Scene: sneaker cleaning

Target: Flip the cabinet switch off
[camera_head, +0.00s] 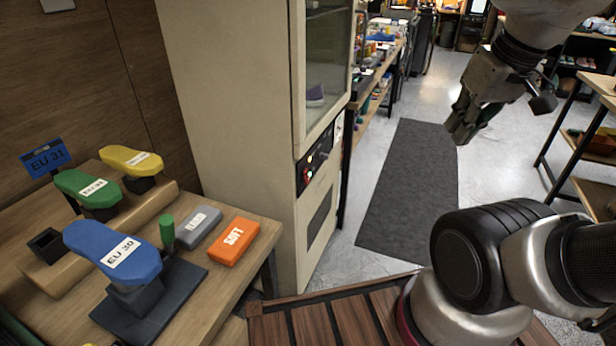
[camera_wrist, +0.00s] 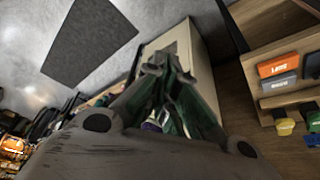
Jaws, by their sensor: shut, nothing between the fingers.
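The cream cabinet (camera_head: 240,100) stands left of centre in the head view, with a glass door on its upper front. A dark control panel (camera_head: 318,163) with small lit spots and knobs sits below the glass; the switch's position is too small to tell. My gripper (camera_head: 460,133) is shut and empty, in the air to the right of the cabinet and apart from it. In the wrist view my gripper (camera_wrist: 165,68) points toward the cabinet (camera_wrist: 205,70), and its fingers cover part of it.
A wooden bench (camera_head: 205,310) at left holds a blue shoe form (camera_head: 105,245), an orange block (camera_head: 234,241) and a grey block (camera_head: 198,227). A dark mat (camera_head: 408,190) lies on the floor right of the cabinet. A wooden shelf table (camera_head: 600,90) stands at far right.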

